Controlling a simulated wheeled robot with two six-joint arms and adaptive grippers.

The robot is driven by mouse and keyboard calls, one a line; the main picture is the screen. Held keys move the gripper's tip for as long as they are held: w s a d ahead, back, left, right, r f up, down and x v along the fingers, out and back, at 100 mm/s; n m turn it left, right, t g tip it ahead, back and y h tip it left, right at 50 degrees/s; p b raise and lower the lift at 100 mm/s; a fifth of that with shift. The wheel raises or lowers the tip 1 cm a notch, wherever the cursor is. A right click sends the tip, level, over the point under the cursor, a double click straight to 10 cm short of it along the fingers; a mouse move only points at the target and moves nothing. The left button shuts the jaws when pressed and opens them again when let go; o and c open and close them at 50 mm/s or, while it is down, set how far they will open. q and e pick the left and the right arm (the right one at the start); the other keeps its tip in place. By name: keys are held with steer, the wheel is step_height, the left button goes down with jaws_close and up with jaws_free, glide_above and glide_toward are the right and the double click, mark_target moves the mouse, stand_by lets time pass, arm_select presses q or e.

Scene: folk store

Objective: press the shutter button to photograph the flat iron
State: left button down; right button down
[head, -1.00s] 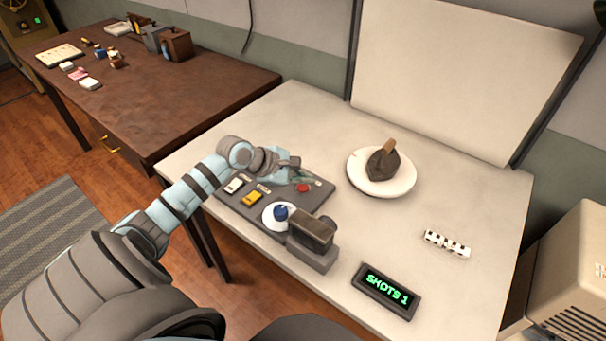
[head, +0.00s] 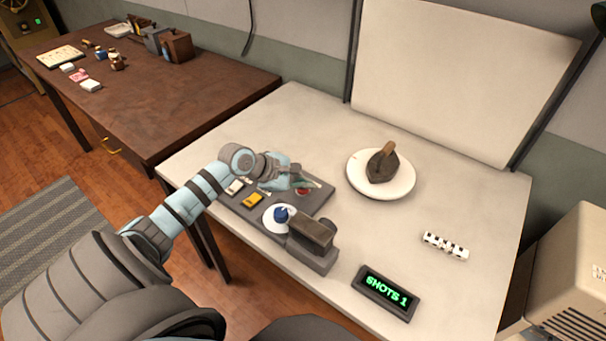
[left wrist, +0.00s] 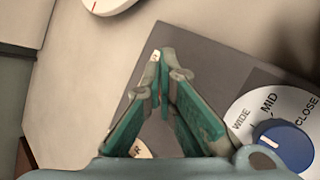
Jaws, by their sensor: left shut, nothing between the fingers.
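The dark flat iron (head: 379,167) with a brown handle stands on a round white plate (head: 408,186) at the back of the pale table. A grey control panel (head: 322,203) lies at the table's left front. Its red button (head: 303,191) is partly covered by my left gripper (head: 298,181). That gripper is shut and empty, its tips at the button; I cannot tell whether they touch it. In the left wrist view the shut fingertips (left wrist: 168,56) are over the panel's edge area, and the red button is hidden. My right gripper is not in view.
The panel has a blue knob (head: 281,214) on a WIDE, MID, CLOSE dial, a yellow switch (head: 253,199) and a white one. A boxy grey camera (head: 313,238) stands beside it. A display (head: 386,292) reads SHOTS 1. A checkered bar (head: 445,246) lies at right.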

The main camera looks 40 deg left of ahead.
mark_target(304, 191)
arm_select(q)
steer(key=shift+f, duration=0.35)
stand_by(0.4)
steer(key=shift+r, duration=0.1)
steer(key=shift+r+p, duration=0.8)
steer(key=shift+p, duration=0.65)
step_height(304, 191, up, 5)
steer(key=p, duration=0.7)
steer(key=shift+r, duration=0.1)
